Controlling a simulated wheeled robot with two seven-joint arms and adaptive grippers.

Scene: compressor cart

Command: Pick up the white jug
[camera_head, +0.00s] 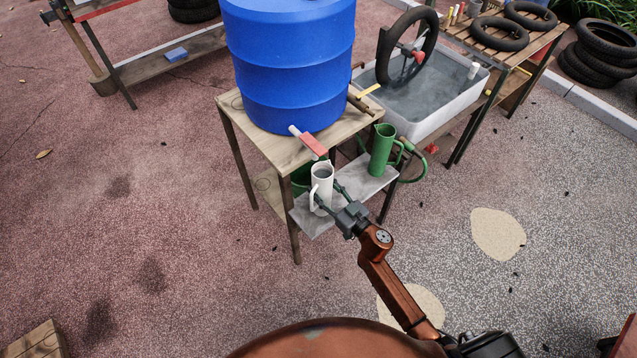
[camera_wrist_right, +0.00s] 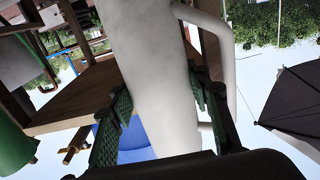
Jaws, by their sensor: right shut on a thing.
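The white jug (camera_head: 321,182) is upright at the front left of the grey shelf (camera_head: 362,190), below the blue barrel's tap. Its handle is on the left in the head view. I cannot tell whether its base touches the shelf. My right gripper (camera_head: 328,195) is shut on the jug's body, one finger on each side. In the right wrist view the jug (camera_wrist_right: 155,75) fills the middle between the dark green fingers, with its handle on the right. Its rim and base are out of that view. My left gripper is not in view.
A green jug (camera_head: 383,150) stands to the right on the same shelf. A red-handled tap (camera_head: 309,142) juts out above the white jug from the blue barrel (camera_head: 290,65) on a wooden stand (camera_head: 232,103). A water tub (camera_head: 425,95) stands behind right. The ground in front is mostly clear.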

